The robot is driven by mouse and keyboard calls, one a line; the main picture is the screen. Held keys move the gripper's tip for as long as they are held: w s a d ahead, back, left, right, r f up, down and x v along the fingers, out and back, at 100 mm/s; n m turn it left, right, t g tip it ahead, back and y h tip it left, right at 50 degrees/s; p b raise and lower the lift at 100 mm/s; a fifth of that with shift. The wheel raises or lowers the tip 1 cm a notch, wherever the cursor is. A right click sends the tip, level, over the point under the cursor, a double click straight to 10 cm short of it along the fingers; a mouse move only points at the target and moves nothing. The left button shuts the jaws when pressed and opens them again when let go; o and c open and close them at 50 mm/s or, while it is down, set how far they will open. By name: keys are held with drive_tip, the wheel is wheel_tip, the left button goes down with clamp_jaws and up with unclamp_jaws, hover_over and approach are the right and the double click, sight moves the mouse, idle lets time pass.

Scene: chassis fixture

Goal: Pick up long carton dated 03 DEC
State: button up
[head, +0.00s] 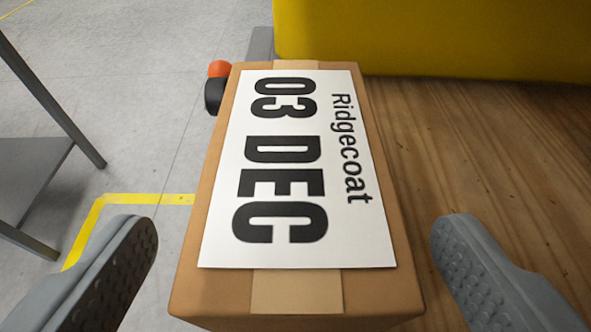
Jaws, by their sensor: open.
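A long brown carton (208,290) lies lengthwise, pointing away from me, in the middle of the head view. Its top bears a white label (300,180) reading "03 DEC" and "Ridgecoat", with tape showing at both ends. My gripper (297,265) is open, with one grey finger at the lower left and one at the lower right. The carton's near end lies between the fingers in the picture, with a visible gap on each side. Neither finger appears to touch it. The carton's underside is hidden.
The carton is at the left edge of a wooden surface (500,170). A yellow object (430,40) stands close behind it. An orange and black item (216,88) shows beside its far left. A grey metal rack (35,185) stands left on the concrete floor, near yellow floor tape (150,199).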

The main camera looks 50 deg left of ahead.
sight(295, 197)
drive_tip(key=x, duration=0.5)
drive_tip(key=shift+d+f, duration=0.1)
drive_tip(key=c, duration=1.4)
drive_tip(key=shift+c, duration=0.2)
